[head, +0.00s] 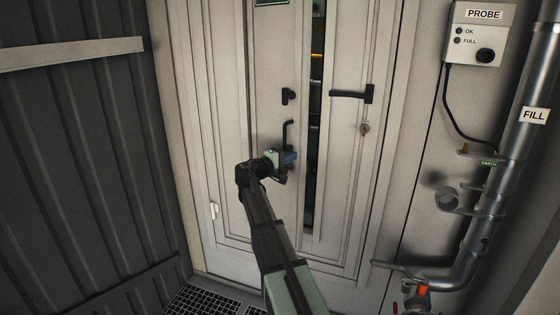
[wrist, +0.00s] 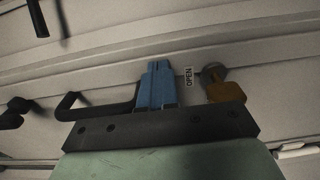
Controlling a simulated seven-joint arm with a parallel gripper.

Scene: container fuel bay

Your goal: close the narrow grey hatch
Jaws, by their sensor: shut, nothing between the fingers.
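The hatch is a pair of tall pale grey leaves in the head view. The left leaf (head: 266,70) carries a dark bent handle (head: 287,133), and the right leaf (head: 345,190) a black lever. A dark slit (head: 316,90) stands open between them, with shelves behind. Which leaf is the narrow one I cannot tell for certain. My gripper (head: 290,157) is at the left leaf, by the handle's lower end. In the wrist view its blue fingers (wrist: 155,85) are shut and empty, right beside the dark handle (wrist: 80,102). Whether they touch it is unclear.
A lock with a brass piece (wrist: 225,90) and an OPEN label (wrist: 189,76) sit close to the fingers. The right leaf has a black lever (head: 352,94) and a key (head: 364,129). Right of the hatch are a PROBE box (head: 478,35) and a FILL pipe (head: 520,125).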

